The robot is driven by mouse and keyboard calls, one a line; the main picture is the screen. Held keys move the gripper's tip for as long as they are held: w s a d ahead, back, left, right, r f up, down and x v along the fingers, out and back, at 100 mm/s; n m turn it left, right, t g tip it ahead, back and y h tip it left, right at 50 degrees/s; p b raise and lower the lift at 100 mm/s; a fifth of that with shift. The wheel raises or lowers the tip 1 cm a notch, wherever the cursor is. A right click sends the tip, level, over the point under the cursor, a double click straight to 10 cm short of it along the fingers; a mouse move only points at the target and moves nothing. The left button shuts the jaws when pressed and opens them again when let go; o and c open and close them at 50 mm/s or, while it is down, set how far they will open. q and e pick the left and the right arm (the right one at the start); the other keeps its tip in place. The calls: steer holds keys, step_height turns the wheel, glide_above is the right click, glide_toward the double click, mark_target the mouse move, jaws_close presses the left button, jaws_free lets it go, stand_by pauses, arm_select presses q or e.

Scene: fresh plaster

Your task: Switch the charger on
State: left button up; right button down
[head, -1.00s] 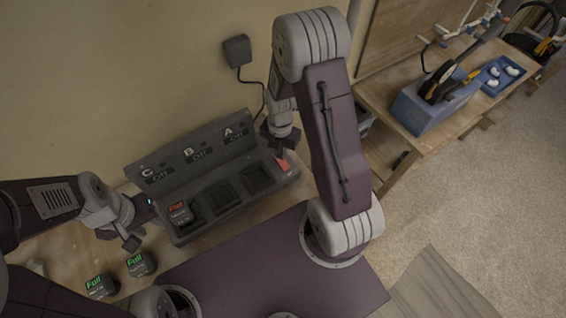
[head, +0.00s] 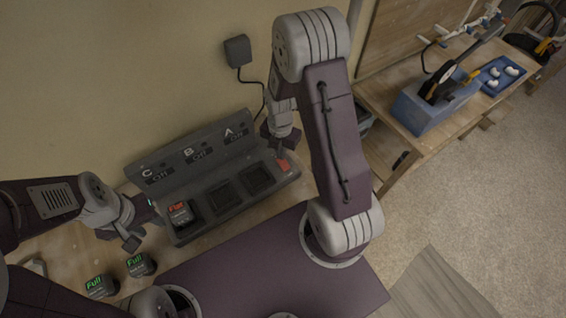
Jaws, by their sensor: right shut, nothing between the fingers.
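The dark charger (head: 205,157) stands against the wall. Its panels C, B and A all read "Off". A battery marked "Flat" in red (head: 180,213) sits in the bay under C; the bays under B and A look empty. A red switch (head: 283,166) is at the charger's right end. My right gripper (head: 279,153) is shut and empty, pointing down right at the switch; I cannot tell whether it touches. My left gripper (head: 143,222) is beside the charger's left end, its fingers apart and nothing seen between them.
Two batteries marked "Full", one (head: 140,264) and another (head: 101,286), lie on the bench left of the charger. A black plug (head: 238,50) with a cable is on the wall. At right, a wooden bench (head: 425,139) holds a blue box (head: 432,108) and a blue tray (head: 491,82).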

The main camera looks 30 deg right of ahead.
steer(key=shift+f+b, duration=0.75)
steer(key=shift+f, duration=0.25)
stand_by(0.7)
steer(key=shift+r, duration=0.1)
step_height(320, 180, up, 7)
steer(key=p, duration=0.6)
steer(key=shift+p, duration=0.3)
